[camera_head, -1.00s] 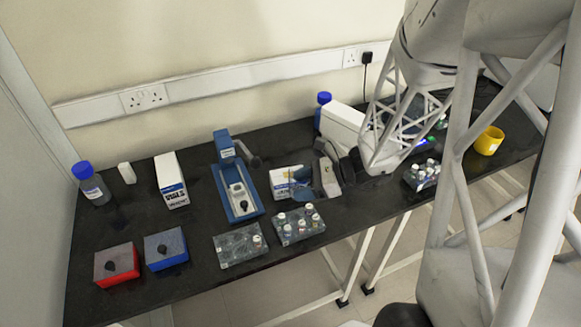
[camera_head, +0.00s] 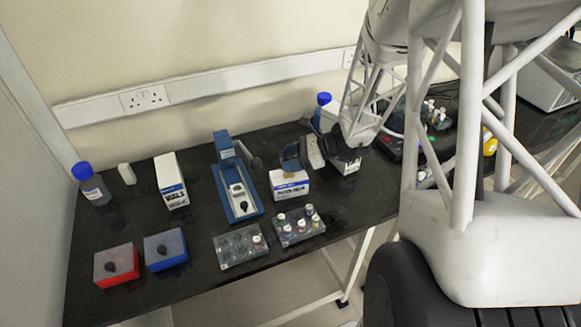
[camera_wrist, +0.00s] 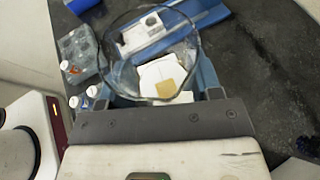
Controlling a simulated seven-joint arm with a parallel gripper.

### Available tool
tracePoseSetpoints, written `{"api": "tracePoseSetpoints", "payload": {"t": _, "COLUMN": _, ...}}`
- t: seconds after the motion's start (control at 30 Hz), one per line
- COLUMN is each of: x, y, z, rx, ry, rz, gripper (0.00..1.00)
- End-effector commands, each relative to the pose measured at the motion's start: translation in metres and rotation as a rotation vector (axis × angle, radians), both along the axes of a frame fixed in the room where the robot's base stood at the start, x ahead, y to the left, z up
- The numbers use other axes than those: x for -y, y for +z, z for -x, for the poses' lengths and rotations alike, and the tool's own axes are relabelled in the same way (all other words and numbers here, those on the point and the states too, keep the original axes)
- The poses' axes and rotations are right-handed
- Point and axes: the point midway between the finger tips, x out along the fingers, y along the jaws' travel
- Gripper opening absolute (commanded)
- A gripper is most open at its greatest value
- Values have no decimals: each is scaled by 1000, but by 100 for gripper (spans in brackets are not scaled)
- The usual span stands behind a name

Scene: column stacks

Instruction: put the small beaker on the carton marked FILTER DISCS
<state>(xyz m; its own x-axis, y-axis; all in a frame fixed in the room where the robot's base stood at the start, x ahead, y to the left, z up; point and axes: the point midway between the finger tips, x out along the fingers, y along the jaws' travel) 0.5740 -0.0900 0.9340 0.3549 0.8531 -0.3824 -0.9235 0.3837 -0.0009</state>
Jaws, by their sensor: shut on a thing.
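My gripper (camera_head: 300,154) is shut on the small beaker (camera_wrist: 200,45), a clear glass vessel whose round rim fills the top middle of the wrist view. In the head view the beaker is hard to make out against the fingers. A white carton with a blue band (camera_head: 289,186) stands just below the gripper; its print is too small to read surely. A white box top with a tan patch (camera_wrist: 160,72) shows through the beaker in the wrist view. I cannot tell whether the beaker touches the carton.
A blue instrument (camera_head: 236,190) stands left of the carton, and a vial rack (camera_head: 297,226) stands in front. Another white carton (camera_head: 346,167) is close on the right, partly behind my gripper. A carton marked VIALS (camera_head: 172,183) stands farther left.

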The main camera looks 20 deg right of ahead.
Motion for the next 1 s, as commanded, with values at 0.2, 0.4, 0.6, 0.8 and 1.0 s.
{"api": "tracePoseSetpoints", "payload": {"t": 0.2, "x": 0, "y": 0, "z": 0, "rx": -1, "ry": 0, "rz": 0, "gripper": 35}}
{"api": "tracePoseSetpoints", "payload": {"t": 0.4, "x": 0, "y": -13, "z": 1, "rx": -4, "ry": -1, "rz": -2, "gripper": 35}}
{"api": "tracePoseSetpoints", "payload": {"t": 0.6, "x": 0, "y": -31, "z": 0, "rx": -1, "ry": -1, "rz": -2, "gripper": 35}}
{"api": "tracePoseSetpoints", "payload": {"t": 0.8, "x": 0, "y": -35, "z": 0, "rx": 0, "ry": 0, "rz": 0, "gripper": 35}}
{"api": "tracePoseSetpoints", "payload": {"t": 1.0, "x": 0, "y": -36, "z": 1, "rx": -1, "ry": 0, "rz": 0, "gripper": 35}}
